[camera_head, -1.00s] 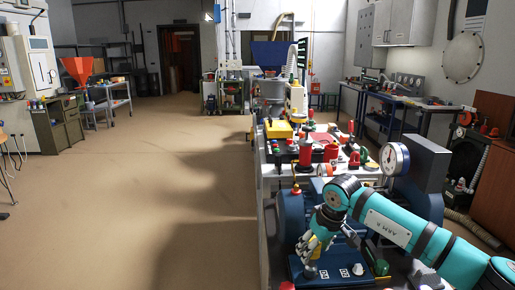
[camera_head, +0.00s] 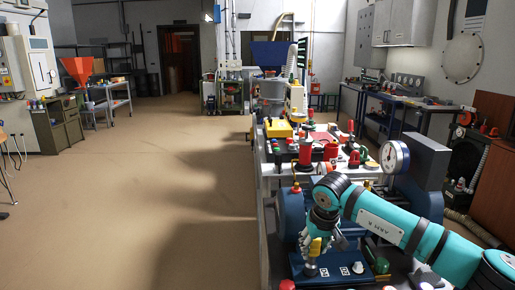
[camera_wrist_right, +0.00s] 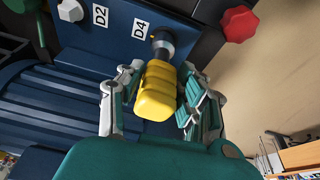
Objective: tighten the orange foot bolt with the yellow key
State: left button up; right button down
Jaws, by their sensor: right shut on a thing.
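The yellow key (camera_wrist_right: 156,92) is between the fingers of my right gripper (camera_wrist_right: 157,100), which is shut on its thick handle. The key's dark, round lower end meets the blue panel (camera_wrist_right: 75,38) beside the D4 label. In the head view, the yellow handle (camera_head: 315,246) shows in my right gripper (camera_head: 314,247), low over the blue base at the bottom. I cannot make out the orange foot bolt; the end of the key may hide it. My left gripper is not in view.
A red knob (camera_wrist_right: 238,22) is to the right of the key in the wrist view, and a pale knob (camera_wrist_right: 70,10) is at upper left. A round dial gauge (camera_head: 394,157) stands behind my right arm. Open floor (camera_head: 150,190) lies left of the bench.

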jog(key=c, duration=1.3)
grip_release()
jog(key=shift+w+r, duration=0.1)
jog(key=o, duration=0.5)
jog(key=shift+w, duration=0.15)
jog(key=shift+o, duration=0.2)
